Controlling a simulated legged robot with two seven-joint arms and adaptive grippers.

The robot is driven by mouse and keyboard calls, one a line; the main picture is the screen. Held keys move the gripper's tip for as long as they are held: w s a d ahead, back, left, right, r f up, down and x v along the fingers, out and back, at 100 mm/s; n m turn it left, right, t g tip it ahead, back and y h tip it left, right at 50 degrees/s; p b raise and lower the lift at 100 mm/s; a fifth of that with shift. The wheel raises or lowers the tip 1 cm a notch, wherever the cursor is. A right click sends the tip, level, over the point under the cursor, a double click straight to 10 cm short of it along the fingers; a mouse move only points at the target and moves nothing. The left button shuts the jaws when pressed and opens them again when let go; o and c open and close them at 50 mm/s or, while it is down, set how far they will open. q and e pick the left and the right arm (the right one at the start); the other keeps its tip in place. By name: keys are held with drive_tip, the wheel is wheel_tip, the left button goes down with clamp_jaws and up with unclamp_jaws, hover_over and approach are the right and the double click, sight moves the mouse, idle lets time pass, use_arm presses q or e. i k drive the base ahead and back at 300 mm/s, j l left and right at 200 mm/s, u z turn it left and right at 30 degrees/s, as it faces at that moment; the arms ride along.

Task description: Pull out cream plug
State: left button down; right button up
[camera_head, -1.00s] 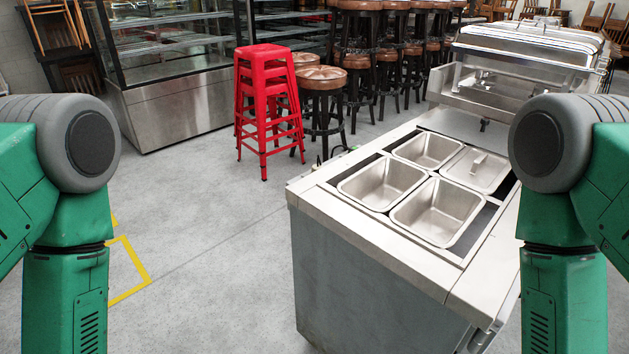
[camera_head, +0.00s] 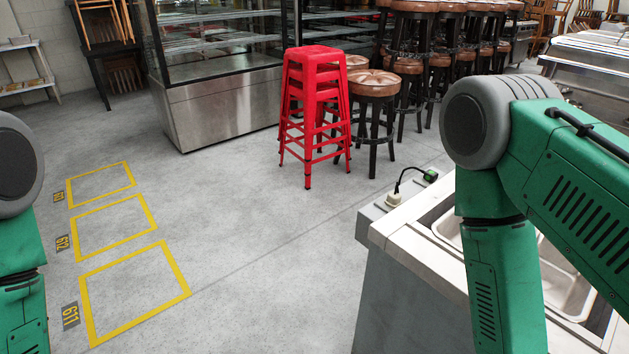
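Steel pans (camera_head: 565,285) sit in the counter, partly hidden behind my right arm. Stacked red stools (camera_head: 315,110) and a brown-topped stool (camera_head: 375,95) stand behind it. A glass display case (camera_head: 215,110) is at the back. Open floor with yellow-marked squares (camera_head: 135,290) lies left.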

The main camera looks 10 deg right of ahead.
sight(392, 200)
drive_tip(key=i+j+u, duration=0.4)
drive_tip(key=i+u, duration=0.35)
drive_tip(key=i, duration=0.3)
drive_tip(key=i+z, duration=0.55)
drive_tip(key=z, duration=0.2)
drive_tip(key=i+j+z, duration=0.2)
drive_tip(key=z, duration=0.15)
drive_tip(key=i+z, duration=0.3)
drive_tip(key=z, duration=0.15)
drive_tip(key=i+j+z, duration=0.1)
drive_tip(key=i+z, duration=0.15)
drive_tip(key=z, duration=0.2)
drive_tip(key=i+j+z, duration=0.15)
drive_tip(key=z, duration=0.3)
drive_tip(key=i+j+z, duration=0.3)
drive_tip(key=z, duration=0.15)
